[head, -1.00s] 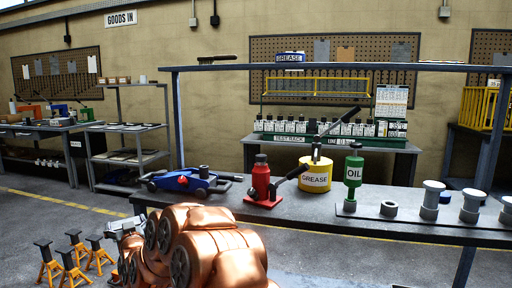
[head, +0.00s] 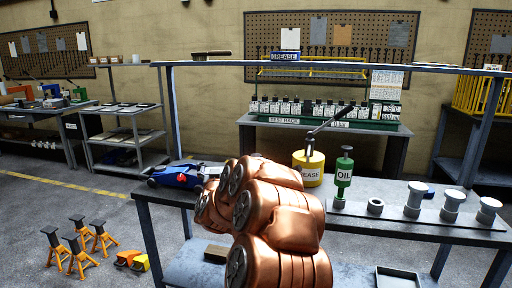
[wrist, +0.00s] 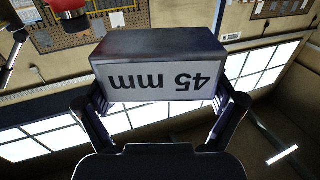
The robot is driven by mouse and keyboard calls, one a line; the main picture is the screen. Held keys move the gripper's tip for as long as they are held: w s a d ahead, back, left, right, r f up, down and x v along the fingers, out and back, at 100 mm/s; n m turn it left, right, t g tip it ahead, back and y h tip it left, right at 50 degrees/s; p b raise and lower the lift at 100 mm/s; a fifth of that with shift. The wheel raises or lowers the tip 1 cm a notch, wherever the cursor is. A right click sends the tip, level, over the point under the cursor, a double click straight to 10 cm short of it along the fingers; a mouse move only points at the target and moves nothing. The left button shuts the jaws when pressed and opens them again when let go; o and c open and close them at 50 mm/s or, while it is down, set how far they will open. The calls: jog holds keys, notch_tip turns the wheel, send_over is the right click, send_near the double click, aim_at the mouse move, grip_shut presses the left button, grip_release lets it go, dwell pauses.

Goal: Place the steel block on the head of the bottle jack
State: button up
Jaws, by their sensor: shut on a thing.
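The steel block (wrist: 150,42) is a dark block with a pale face marked "45 mm", upside down in the wrist view. My gripper (wrist: 162,100) is shut on it, with one finger at each side. A red rounded part at the top left of the wrist view is probably the bottle jack (wrist: 66,5); it looks apart from the block. In the head view my copper-coloured arm covers the bench spot around the bottle jack, so its head is hidden there. My gripper and the block cannot be made out clearly in that view.
A blue trolley jack (head: 176,178) lies left of my arm on the bench. A rail (head: 400,67) spans above the bench. Orange stands (head: 78,246) are on the floor.

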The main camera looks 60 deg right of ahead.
jog(key=s+d+r+m+g+h+p, duration=0.4)
jog(key=s+d+r+p, duration=0.45)
jog(key=s+d, duration=0.5)
jog(key=g+y+p, duration=0.1)
jog(key=p, duration=0.2)
send_over(256, 155)
jog(key=shift+s+a+f, duration=0.1)
jog(key=shift+s+f, duration=0.1)
jog(key=shift+f, duration=0.15)
jog(key=shift+w, duration=0.15)
jog(key=shift+f+p, duration=0.85)
jog(key=shift+f, duration=0.9)
jog(key=shift+f, duration=0.1)
jog(key=o, duration=1.5)
jog(key=shift+f, duration=0.2)
jog(key=shift+c, duration=0.2)
jog(key=shift+r, duration=0.15)
